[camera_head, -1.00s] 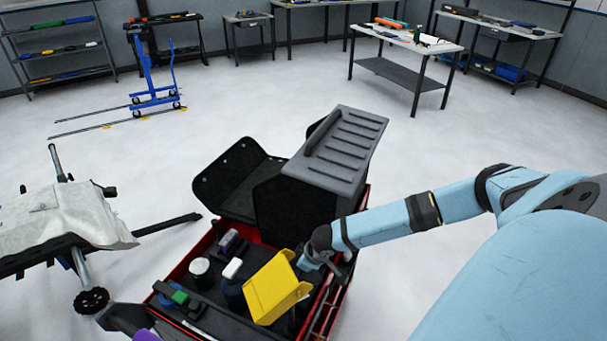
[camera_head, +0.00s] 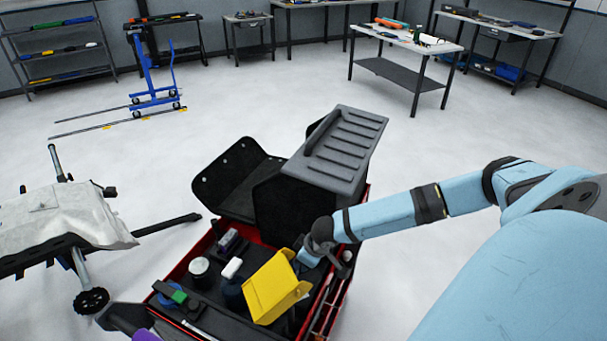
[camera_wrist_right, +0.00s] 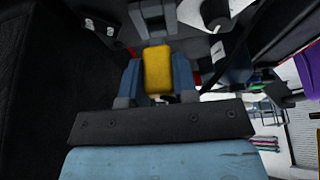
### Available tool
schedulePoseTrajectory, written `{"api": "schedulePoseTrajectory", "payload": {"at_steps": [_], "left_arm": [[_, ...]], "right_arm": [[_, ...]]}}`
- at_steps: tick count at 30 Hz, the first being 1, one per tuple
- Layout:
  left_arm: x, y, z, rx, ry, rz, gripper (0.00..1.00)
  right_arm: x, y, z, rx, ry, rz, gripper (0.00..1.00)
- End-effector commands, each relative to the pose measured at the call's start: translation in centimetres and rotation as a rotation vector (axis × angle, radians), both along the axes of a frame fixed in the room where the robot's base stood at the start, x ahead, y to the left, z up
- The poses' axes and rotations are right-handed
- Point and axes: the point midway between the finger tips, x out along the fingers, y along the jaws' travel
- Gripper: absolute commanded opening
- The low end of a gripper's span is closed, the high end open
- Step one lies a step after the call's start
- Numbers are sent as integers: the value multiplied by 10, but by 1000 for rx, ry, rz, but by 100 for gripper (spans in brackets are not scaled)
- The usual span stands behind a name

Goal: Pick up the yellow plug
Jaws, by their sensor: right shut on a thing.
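The yellow plug (camera_head: 272,288) is a blocky, tilted yellow piece over the open red tool cart (camera_head: 178,272) in the head view. My right gripper (camera_head: 304,262) reaches in from the right and meets its upper right side. In the right wrist view, the yellow plug (camera_wrist_right: 158,68) sits between the two blue-grey fingers of my right gripper (camera_wrist_right: 158,80), which is shut on it. The head view does not clearly show whether the plug touches the tray below.
A white jar (camera_head: 199,268), a white block (camera_head: 232,267) and a green piece (camera_head: 180,297) lie in the cart. The cart's dark grey lid box (camera_head: 335,150) stands behind. A draped stand (camera_head: 55,220) is at left.

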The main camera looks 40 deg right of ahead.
Motion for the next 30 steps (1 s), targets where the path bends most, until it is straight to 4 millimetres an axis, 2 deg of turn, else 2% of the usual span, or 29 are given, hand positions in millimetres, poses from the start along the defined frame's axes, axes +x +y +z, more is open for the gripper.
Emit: {"api": "schedulePoseTrajectory", "payload": {"at_steps": [9,15,21,30], "left_arm": [[2,-2,-8,-3,-1,-3,0],[1,-3,-12,-4,0,-4,0],[1,-3,-13,-4,1,-7,0],[1,-3,-7,-4,1,-8,0]], "right_arm": [[1,-1,87,-1,-6,1,6],[1,0,133,0,-4,1,6],[1,0,160,0,-3,0,6],[0,0,176,0,0,0,6]]}}
